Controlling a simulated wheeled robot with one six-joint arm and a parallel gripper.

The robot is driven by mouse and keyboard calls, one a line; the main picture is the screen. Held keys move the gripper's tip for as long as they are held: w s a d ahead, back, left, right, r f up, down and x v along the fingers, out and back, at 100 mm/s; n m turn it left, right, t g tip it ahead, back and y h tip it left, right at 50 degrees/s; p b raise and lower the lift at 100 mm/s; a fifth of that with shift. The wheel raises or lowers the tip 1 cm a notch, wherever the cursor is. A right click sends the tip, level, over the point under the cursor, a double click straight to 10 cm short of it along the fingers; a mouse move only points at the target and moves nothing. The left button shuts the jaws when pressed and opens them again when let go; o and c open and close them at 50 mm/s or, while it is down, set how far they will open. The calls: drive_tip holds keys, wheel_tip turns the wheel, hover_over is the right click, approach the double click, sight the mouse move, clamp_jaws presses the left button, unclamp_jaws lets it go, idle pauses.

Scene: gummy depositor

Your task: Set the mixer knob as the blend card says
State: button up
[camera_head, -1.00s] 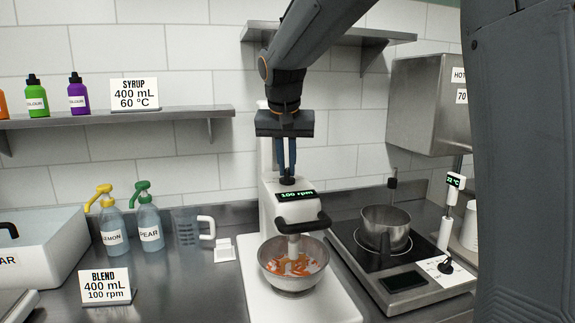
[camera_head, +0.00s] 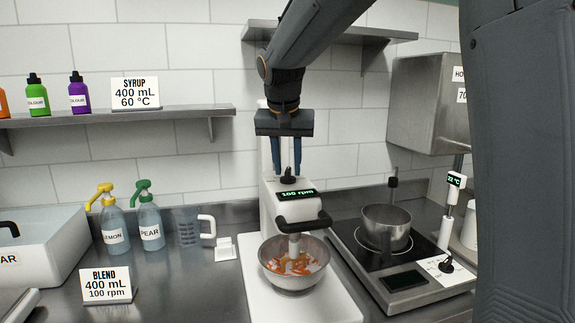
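The white mixer (camera_head: 287,205) stands at the middle of the counter. Its display (camera_head: 297,195) reads 100 rpm. The black mixer knob (camera_head: 287,179) sits on top of the mixer head, behind the display. The blend card (camera_head: 106,286) at the lower left reads BLEND 400 mL 100 rpm. My gripper (camera_head: 287,170) points straight down over the knob. Its two fingers are apart, one on each side of the knob and clear of it, with nothing held.
A steel bowl (camera_head: 294,281) with orange pieces sits under the mixer. A pot (camera_head: 386,229) stands on the hot plate (camera_head: 405,285) at right. Pump bottles (camera_head: 150,226) and a measuring jug (camera_head: 191,230) stand at left. A shelf (camera_head: 170,113) runs above them.

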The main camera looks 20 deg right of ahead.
drive_tip(key=b+v, duration=0.2)
drive_tip(key=v, duration=0.5)
drive_tip(key=shift+s+r, duration=0.2)
drive_tip(key=shift+r, duration=0.15)
drive_tip(key=shift+s, duration=0.1)
